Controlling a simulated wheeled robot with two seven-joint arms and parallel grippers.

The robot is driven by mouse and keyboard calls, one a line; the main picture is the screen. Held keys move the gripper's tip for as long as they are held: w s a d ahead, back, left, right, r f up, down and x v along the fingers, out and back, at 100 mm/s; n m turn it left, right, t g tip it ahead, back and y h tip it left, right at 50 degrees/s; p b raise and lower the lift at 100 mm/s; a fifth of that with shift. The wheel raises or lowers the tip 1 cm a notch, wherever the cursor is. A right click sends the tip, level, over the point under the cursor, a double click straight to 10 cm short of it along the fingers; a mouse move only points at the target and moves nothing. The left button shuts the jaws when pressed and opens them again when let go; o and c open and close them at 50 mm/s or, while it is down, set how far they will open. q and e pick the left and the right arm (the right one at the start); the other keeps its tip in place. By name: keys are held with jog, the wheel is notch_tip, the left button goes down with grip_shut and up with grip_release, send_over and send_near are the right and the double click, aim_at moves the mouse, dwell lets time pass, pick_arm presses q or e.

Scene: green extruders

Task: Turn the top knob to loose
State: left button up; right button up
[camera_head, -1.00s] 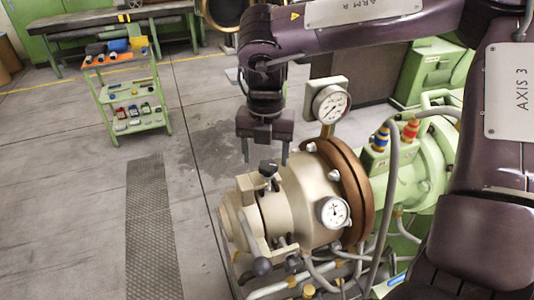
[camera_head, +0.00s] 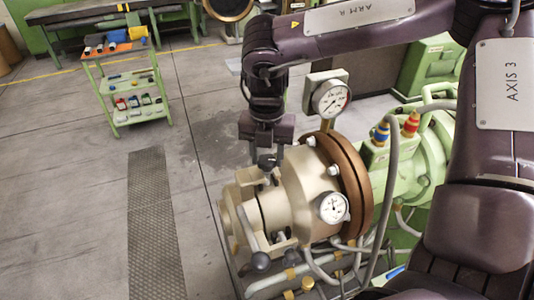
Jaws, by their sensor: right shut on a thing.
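The top knob (camera_head: 267,161) is small and black and sits on top of the cream extruder head (camera_head: 304,187). My right gripper (camera_head: 267,157) comes down from above, with its fingers on either side of the knob, shut on it. The fingers partly hide the knob, and its turn angle cannot be read. A second dark knob (camera_head: 260,261) sits on a lever at the lower front of the head. My left gripper is not in view.
One gauge (camera_head: 331,99) stands close to the right of my right gripper, and another (camera_head: 333,208) is on the head's side. Hoses and the green machine (camera_head: 425,160) are to the right. A green tool cart (camera_head: 125,85) stands at the back left.

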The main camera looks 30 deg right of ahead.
jog(key=n+b, duration=0.2)
jog(key=n, duration=0.1)
jog(key=shift+w+f+b, duration=0.1)
jog(key=shift+f+b, duration=0.05)
jog(key=shift+b, duration=0.25)
jog(key=n+b, duration=0.1)
jog(key=n, duration=0.2)
jog(key=shift+n, duration=0.3)
jog(key=shift+r+n+b, duration=0.2)
jog(key=shift+n+b, duration=0.15)
jog(key=shift+n, duration=2.15)
jog(key=o, duration=1)
jog(key=shift+f, duration=0.1)
jog(key=shift+c, duration=0.2)
